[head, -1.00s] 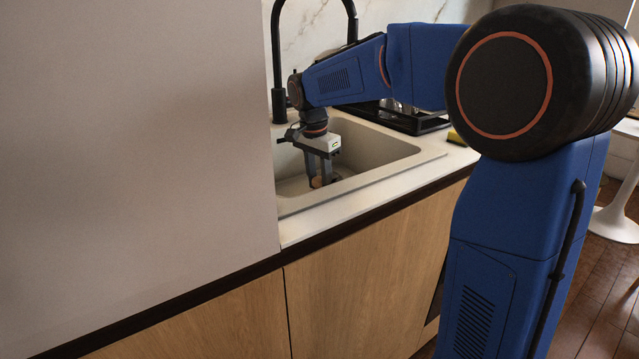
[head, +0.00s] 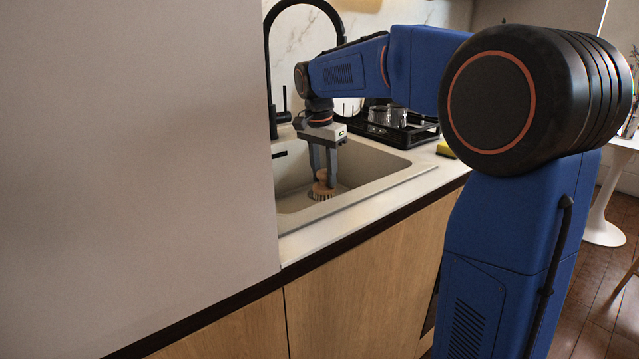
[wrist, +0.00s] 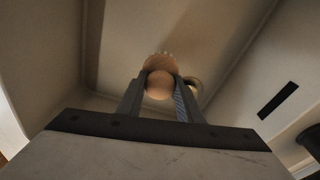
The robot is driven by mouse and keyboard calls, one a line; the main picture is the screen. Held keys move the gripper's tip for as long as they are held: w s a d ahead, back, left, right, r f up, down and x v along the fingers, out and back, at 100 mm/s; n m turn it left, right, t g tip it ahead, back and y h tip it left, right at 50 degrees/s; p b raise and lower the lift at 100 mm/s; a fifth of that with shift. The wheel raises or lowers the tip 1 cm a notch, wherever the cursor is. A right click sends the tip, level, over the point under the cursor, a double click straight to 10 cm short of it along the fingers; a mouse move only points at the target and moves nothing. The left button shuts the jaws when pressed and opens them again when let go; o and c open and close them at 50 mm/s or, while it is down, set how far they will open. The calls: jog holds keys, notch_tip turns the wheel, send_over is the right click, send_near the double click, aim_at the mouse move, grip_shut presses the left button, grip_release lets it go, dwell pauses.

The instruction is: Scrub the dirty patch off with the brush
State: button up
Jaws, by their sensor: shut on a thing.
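My gripper (head: 325,168) points down into the sink (head: 371,187) and is shut on the brush (head: 322,191). The brush has a round wooden knob and head with pale bristles facing down. In the wrist view the brush (wrist: 160,85) sits between the two fingers, its knob toward the camera. The brush is inside the basin; I cannot tell whether its bristles touch the floor of it. No dirty patch can be made out in either view.
A black faucet (head: 268,60) arches behind the sink at the left. A black rack (head: 395,128) with dishes stands on the counter behind. A yellow sponge (head: 445,149) lies at the right. A tall pale panel (head: 140,150) blocks the left side.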

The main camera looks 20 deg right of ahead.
jog(key=shift+r, duration=1.15)
